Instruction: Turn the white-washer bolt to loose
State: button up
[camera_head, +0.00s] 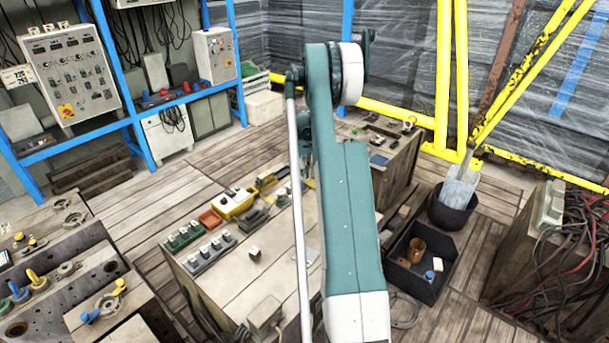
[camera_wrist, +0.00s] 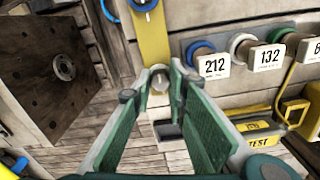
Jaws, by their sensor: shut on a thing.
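My gripper (camera_wrist: 165,73) shows in the wrist view, its two green fingers closing in towards a small grey bolt (camera_wrist: 159,80) between their tips. The bolt sits at the lower end of a yellow strip (camera_wrist: 154,40). Its head is partly hidden by the fingers, and I cannot make out its washer colour clearly. A blue ring (camera_wrist: 143,4) shows at the top of the strip. In the head view my arm hides the gripper.
A yellow TEST box (camera_wrist: 258,131) lies right of the fingers in the wrist view. A wooden block with a round metal fitting (camera_wrist: 62,66) stands left. In the head view, a bench (camera_head: 235,292) with small parts and a black bin (camera_head: 425,281) stand near my arm.

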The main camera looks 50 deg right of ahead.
jog(key=n, duration=0.4)
jog(key=shift+a+f+n, duration=0.1)
jog(key=shift+n, duration=0.2)
jog(key=n, duration=0.4)
jog(key=shift+n, duration=0.3)
jog(key=n, duration=0.4)
jog(key=shift+n, duration=1.9)
jog(key=o, duration=0.9)
jog(key=shift+r, duration=0.2)
